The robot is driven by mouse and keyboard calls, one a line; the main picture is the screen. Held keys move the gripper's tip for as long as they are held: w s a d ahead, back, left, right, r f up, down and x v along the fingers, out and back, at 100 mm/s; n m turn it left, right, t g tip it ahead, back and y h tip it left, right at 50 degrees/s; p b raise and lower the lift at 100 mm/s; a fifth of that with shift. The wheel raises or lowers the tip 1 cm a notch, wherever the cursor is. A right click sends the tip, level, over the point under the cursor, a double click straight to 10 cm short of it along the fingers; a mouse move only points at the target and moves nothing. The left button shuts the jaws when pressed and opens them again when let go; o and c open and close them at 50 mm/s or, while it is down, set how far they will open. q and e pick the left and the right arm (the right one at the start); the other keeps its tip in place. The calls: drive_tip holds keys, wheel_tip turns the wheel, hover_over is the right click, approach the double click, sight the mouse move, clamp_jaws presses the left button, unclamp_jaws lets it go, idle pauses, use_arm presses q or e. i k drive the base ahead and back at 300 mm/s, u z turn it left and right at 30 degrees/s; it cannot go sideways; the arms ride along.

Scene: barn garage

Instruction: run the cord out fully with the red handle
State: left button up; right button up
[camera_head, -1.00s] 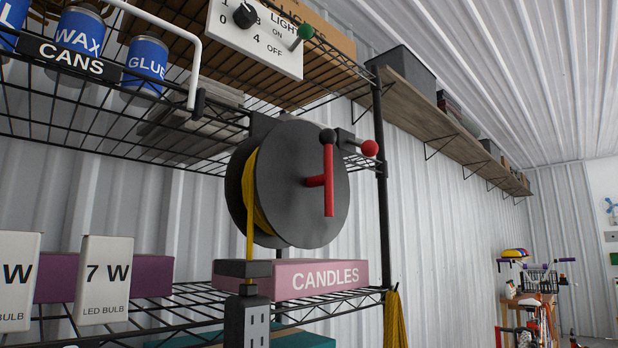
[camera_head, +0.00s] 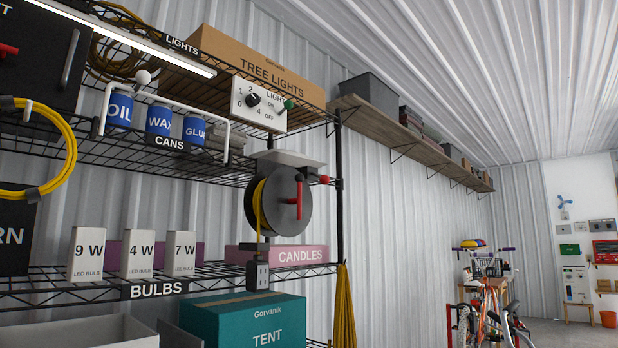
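A dark grey cord reel (camera_head: 266,208) hangs under the wire shelf, right of the cans. Its red handle (camera_head: 299,200) is a crank on the reel's right face, with a dark knob at its upper end. A small red ball knob (camera_head: 324,180) sticks out to the right of the reel. The yellow cord (camera_head: 259,205) is wound on the reel. A short length hangs down to a grey socket block (camera_head: 258,275) with a dark piece above it. Neither of my grippers is in view.
A bulb shelf with bulb boxes (camera_head: 137,254) and a pink CANDLES box (camera_head: 309,255) lies below the reel. A teal TENT box (camera_head: 243,320) is under the socket block. A light switch panel (camera_head: 259,106) sits above. A bicycle (camera_head: 484,318) stands far right.

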sight(285, 194)
drive_tip(key=u, duration=0.7)
drive_tip(key=i, duration=0.65)
drive_tip(key=u, duration=0.05)
